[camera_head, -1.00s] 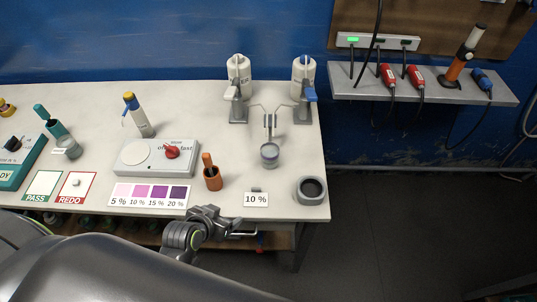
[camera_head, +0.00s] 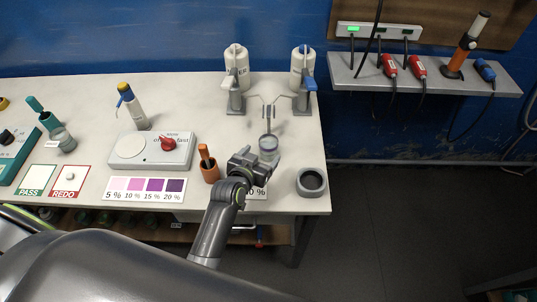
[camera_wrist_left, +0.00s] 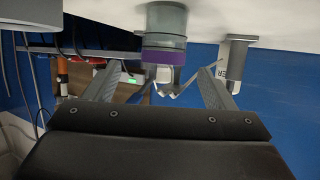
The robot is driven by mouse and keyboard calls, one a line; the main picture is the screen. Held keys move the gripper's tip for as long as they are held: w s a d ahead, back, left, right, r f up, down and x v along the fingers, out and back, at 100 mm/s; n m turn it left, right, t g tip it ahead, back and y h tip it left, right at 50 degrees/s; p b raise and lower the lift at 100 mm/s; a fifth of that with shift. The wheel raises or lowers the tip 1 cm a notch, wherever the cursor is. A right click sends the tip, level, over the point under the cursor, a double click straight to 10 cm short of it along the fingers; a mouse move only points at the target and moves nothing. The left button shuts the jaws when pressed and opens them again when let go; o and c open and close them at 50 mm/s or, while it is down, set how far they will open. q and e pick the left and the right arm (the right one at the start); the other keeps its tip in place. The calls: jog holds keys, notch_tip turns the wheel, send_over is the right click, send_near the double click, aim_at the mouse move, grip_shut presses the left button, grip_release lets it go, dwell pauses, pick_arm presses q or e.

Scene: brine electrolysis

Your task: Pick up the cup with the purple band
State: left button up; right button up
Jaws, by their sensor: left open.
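The cup with the purple band (camera_head: 268,143) stands on the white table below the two-bottle stand in the head view. It is a grey, clear-looking cup. In the left wrist view, which looks upside down, its purple band (camera_wrist_left: 163,57) shows clearly. My left gripper (camera_head: 260,157) is open at the near side of the cup. In the left wrist view the two fingers of the gripper (camera_wrist_left: 159,68) are spread on either side of the cup, with a gap to it on both sides. My right gripper is not in view.
An orange holder (camera_head: 210,171) stands just left of my left gripper. A grey round pot (camera_head: 311,182) stands to the right, near the table edge. Two bottles (camera_head: 237,68) on stands rise behind the cup. The 10 % label (camera_head: 262,192) is partly covered by my gripper.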

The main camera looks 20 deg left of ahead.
aim_at(265, 150)
pick_arm(q)
jog(key=shift+b+x, duration=0.75)
jog(key=shift+x, duration=0.85)
jog(key=b+x, duration=0.3)
jog(key=b, duration=0.1)
jog(key=shift+w+a+f, duration=0.2)
jog(key=shift+w+f, duration=0.05)
jog(key=shift+f, duration=0.25)
jog(key=shift+w+f+b, duration=0.1)
jog(key=shift+w+b, duration=0.35)
jog(key=shift+w, duration=0.2)
jog(key=c, duration=1.3)
jog(key=shift+o, duration=0.2)
